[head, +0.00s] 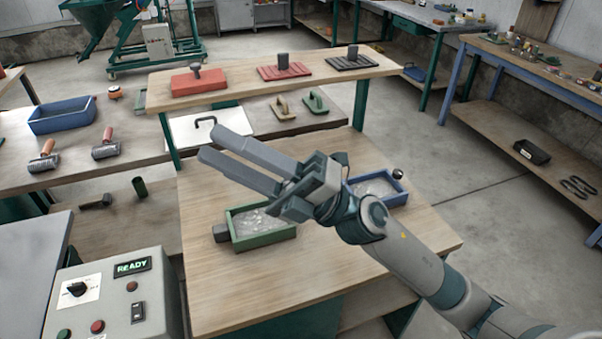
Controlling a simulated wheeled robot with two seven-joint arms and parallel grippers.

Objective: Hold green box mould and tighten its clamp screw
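The green box mould (265,240) sits on the wooden workbench, with pale grey material inside. A dark block-like knob (221,233) sticks out at its left end; I take it for the clamp screw, but its details are too small to tell. My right gripper (209,145) reaches in from the lower right, pointing up and left, above and behind the mould. My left gripper is not in view.
A blue box mould (392,197) with a dark ball knob (398,173) stands to the right, partly behind my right arm. A raised shelf (225,90) holds red and dark blocks. A control box (113,300) reads READY at lower left. The bench front (240,290) is clear.

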